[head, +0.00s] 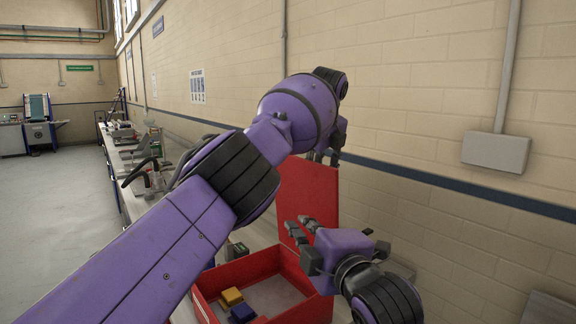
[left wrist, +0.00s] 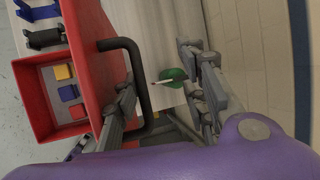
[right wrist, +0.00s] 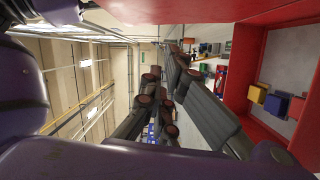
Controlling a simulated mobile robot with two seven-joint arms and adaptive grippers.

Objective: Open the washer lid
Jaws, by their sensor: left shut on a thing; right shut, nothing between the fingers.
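The washer is an open red box (head: 207,296) low in the head view, with its red lid (head: 309,185) standing raised at the back. The lid's black handle (left wrist: 142,75) shows in the left wrist view, sticking out from the lid's face. In the head view the left gripper (head: 328,156) is mostly hidden behind my own arm. My right gripper (head: 298,228) is shut and empty, in front of the lid above the box; it also shows in the right wrist view (right wrist: 165,75).
A yellow block (head: 231,296) and a blue block (head: 242,313) lie in the box. A green round object (left wrist: 174,75) sits beyond the left gripper. The brick wall (head: 420,90) with a grey wall box (head: 496,152) is close on the right. The floor (head: 60,200) at left is clear.

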